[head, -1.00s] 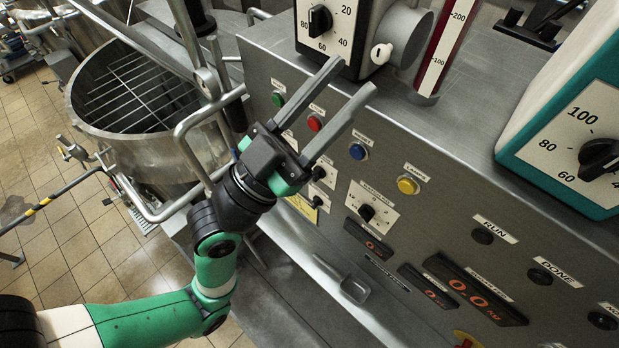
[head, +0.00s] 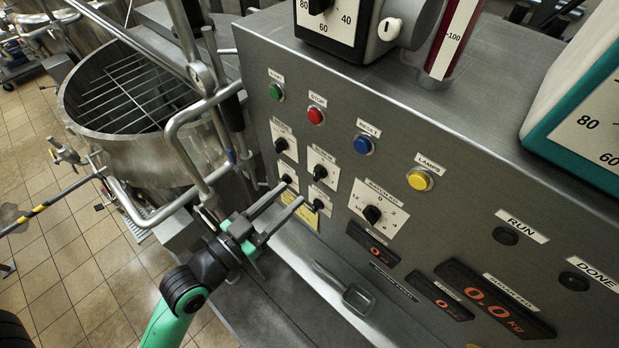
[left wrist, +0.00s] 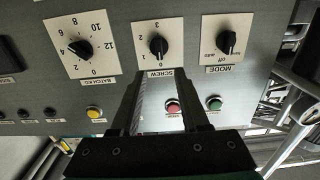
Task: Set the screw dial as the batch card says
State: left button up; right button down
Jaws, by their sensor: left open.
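The screw dial (left wrist: 158,45) is a black knob on a white plate numbered 0 to 3. It sits between the batch kg dial (left wrist: 80,48) and the mode dial (left wrist: 227,42) in the left wrist view, which shows the panel upside down. The knob lies along the 0–3 line; I cannot tell which end points. In the head view the screw dial (head: 320,172) is uncovered. My left gripper (head: 291,192) is open and empty, its fingertips low before the panel, below that dial. Its fingers (left wrist: 162,80) also show in the wrist view. I see no readable batch card.
Green (head: 276,92), red (head: 315,115), blue (head: 363,145) and yellow (head: 420,180) buttons line the panel above the dials. A display (head: 493,297) reads 0.0 kg. A yellow label (head: 307,214) is partly behind my fingers. A pipe rail (head: 178,150) stands left, beside a steel vessel (head: 75,105).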

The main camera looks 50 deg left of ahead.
aim_at(314, 172)
pick_arm(q)
jog(key=w, duration=0.5)
jog(key=w+p, duration=0.1)
jog(key=w, duration=0.1)
jog(key=shift+w+a+r, duration=0.15)
jog(key=shift+w+a, duration=0.05)
jog(key=shift+a, duration=0.2)
grip_shut()
